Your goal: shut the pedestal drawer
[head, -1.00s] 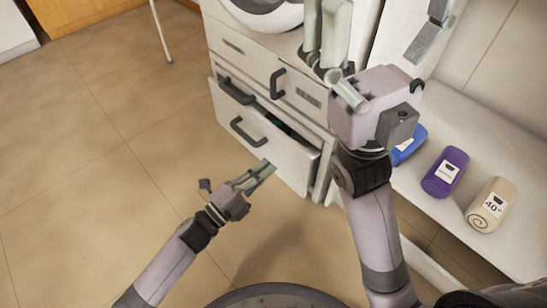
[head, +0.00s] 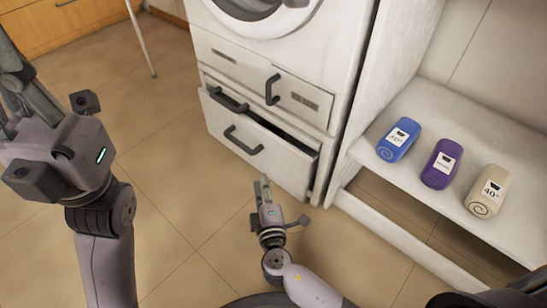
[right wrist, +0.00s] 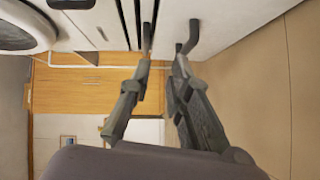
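The pedestal drawer (head: 270,163) is at the bottom of the white unit in the head view. It is pulled out a little, with a dark gap along its top edge and a dark handle (head: 243,140) on its front. My right gripper (head: 264,183) is low in front of the drawer front; I cannot tell whether they touch. In the right wrist view its two fingers (right wrist: 162,58) stand apart with nothing between them, so it is open. My left gripper (head: 12,85) is raised at the left edge, away from the drawer, with its fingertips cut off or unclear.
A front-loading machine (head: 312,45) sits above the drawer. The tiled floor (head: 150,135) left of the drawer is clear.

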